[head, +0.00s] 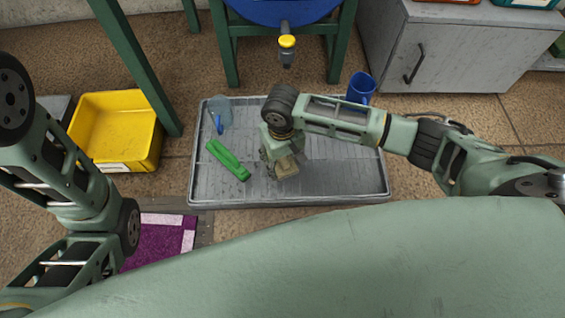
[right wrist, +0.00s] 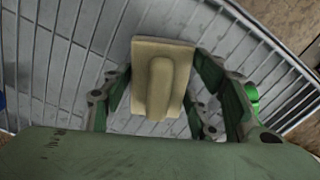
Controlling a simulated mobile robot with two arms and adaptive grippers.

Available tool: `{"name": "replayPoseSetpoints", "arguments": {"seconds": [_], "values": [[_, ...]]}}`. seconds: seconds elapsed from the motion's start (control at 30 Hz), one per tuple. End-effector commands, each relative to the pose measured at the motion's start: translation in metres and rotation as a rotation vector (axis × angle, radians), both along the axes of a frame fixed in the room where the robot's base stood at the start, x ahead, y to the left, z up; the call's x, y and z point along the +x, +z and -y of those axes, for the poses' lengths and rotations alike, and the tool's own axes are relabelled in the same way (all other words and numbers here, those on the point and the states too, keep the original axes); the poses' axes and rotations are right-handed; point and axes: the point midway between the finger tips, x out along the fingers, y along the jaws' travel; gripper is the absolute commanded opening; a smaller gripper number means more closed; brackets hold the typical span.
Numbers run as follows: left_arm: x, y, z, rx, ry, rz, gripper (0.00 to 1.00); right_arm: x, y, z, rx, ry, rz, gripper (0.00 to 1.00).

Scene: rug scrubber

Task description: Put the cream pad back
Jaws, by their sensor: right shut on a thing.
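The cream pad (head: 287,168) is a small rectangular block with a raised rounded grip, seen clearly in the right wrist view (right wrist: 178,58). My right gripper (head: 276,160) points down over the middle of the grey ribbed tray (head: 335,185), its fingers on either side of the pad's grip. It is shut on the pad. The pad is over the tray; I cannot tell if it touches the tray's surface. My left arm shows at the left of the head view, but its gripper is out of sight.
A green tool (head: 228,160) lies on the tray left of the pad, with a blue-handled clear item (head: 219,117) behind it. A yellow bin (head: 118,128) and purple rug (head: 158,238) are left. Green table legs stand behind.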

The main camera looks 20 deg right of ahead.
Motion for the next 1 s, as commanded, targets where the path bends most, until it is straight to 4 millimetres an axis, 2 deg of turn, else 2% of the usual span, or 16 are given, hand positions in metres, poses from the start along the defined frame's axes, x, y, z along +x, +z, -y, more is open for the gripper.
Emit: {"name": "replayPoseSetpoints", "arguments": {"seconds": [0.3, 0.33, 0.53, 0.87, 1.0], "values": [[0.0, 0.004, 0.0, 0.0, 0.0, 0.0, 0.32, 0.0, 0.0, 0.0, 0.0, -0.001, 0.0, 0.21], [0.0, 0.004, 0.0, 0.001, 0.0, 0.001, 0.32, 0.0, -0.001, 0.0, 0.0, -0.001, 0.0, 0.55], [0.0, 0.003, 0.0, 0.001, 0.0, 0.001, 0.32, 0.0, -0.001, 0.0, 0.0, 0.0, 0.001, 0.72], [0.0, 0.002, 0.0, 0.001, 0.0, 0.001, 0.32, 0.001, 0.0, 0.0, 0.0, 0.0, 0.002, 0.73], [0.001, 0.011, 0.0, 0.001, -0.001, -0.002, 0.32, 0.001, 0.015, 0.0, 0.001, 0.0, 0.003, 0.73]]}}
